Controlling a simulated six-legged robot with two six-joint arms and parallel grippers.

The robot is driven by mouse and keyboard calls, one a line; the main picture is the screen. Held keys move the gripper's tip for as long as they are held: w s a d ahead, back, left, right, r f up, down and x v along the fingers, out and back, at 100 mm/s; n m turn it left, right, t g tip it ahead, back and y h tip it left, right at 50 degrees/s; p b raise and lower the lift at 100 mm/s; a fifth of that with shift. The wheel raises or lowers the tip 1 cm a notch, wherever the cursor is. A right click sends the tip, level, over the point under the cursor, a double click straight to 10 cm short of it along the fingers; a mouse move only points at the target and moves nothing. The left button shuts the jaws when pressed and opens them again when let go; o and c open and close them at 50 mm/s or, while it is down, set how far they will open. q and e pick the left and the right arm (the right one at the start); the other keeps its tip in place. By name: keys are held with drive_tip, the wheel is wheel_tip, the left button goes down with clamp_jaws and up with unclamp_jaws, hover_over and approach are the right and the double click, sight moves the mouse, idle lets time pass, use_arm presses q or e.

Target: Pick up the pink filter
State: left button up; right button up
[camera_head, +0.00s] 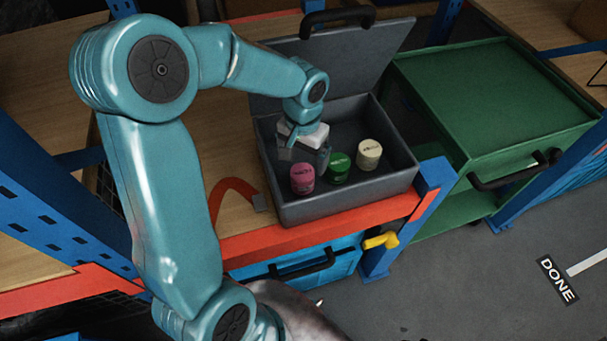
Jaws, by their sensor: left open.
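The pink filter (302,179) is a short pink cylinder standing in the front left of an open dark grey case (300,212). A green filter (339,166) and a cream filter (369,154) stand to its right in the same case. My left gripper (305,154) is inside the case, just behind and above the pink filter. It is open and points down, with no filter visibly held. Its fingers are partly hidden by its own body, and I cannot tell whether they touch anything. My right gripper is not in view.
The case lid (345,60) stands open at the back. The case rests on a wooden shelf with an orange front edge (250,243). A green cart (495,95) stands to the right, and a blue box (300,268) sits below. Grey floor is clear at the lower right.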

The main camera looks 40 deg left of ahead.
sight(303, 173)
use_arm(q)
drive_tip(key=shift+a+f, duration=0.1)
drive_tip(key=shift+f, duration=0.55)
wheel_tip(303, 173, down, 6)
drive_tip(key=shift+s+r, duration=0.1)
drive_tip(key=shift+r, duration=0.05)
drive_tip(key=shift+s+d+r, duration=0.1)
drive_tip(key=shift+d, duration=0.1)
drive_tip(key=c, duration=1.1)
